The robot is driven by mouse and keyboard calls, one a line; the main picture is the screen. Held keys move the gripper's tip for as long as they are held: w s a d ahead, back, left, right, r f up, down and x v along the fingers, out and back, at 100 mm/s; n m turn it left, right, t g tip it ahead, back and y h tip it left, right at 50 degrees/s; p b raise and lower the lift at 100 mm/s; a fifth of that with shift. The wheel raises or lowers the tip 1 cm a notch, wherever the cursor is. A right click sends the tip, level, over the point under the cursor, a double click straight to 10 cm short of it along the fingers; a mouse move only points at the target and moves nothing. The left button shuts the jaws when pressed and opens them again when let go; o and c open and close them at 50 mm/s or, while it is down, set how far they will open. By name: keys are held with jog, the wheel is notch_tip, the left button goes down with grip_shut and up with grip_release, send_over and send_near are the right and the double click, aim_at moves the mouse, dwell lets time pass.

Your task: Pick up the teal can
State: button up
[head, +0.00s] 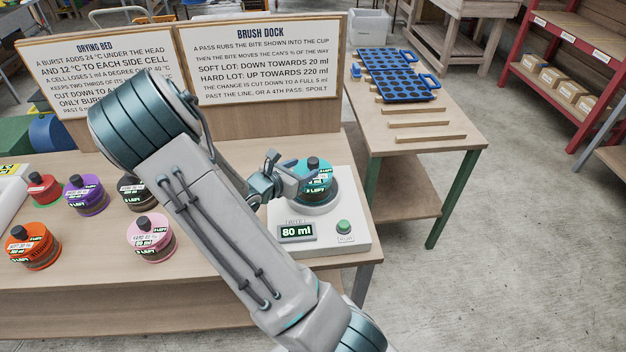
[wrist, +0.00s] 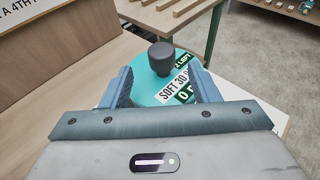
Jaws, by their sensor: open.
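The teal can (head: 318,181) with a black knob on top sits on the round pad of the white dock machine (head: 350,232). In the wrist view the teal can (wrist: 150,91) lies ahead, with a label reading "SOFT 30" partly cut off. My gripper (head: 292,180) is open at the left side of the can in the head view. In the wrist view the two blue fingers of my gripper (wrist: 162,88) stand on either side of the can, around its near part. I cannot tell whether they touch it. The can's lower body is hidden behind my gripper.
The dock display reads 80 ml, beside a green button (head: 344,226). Red (head: 44,188), purple (head: 84,195), dark (head: 134,192), orange (head: 33,247) and pink (head: 151,236) cans stand left on the table. Sign boards (head: 262,62) rise behind. A side table (head: 440,130) holds blue trays (head: 398,82).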

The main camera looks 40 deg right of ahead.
aim_at(309, 165)
jog(key=shift+d+f, duration=0.1)
jog(key=shift+d, duration=0.45)
jog(key=shift+p+x, duration=0.8)
jog(key=shift+x, duration=1.4)
grip_shut()
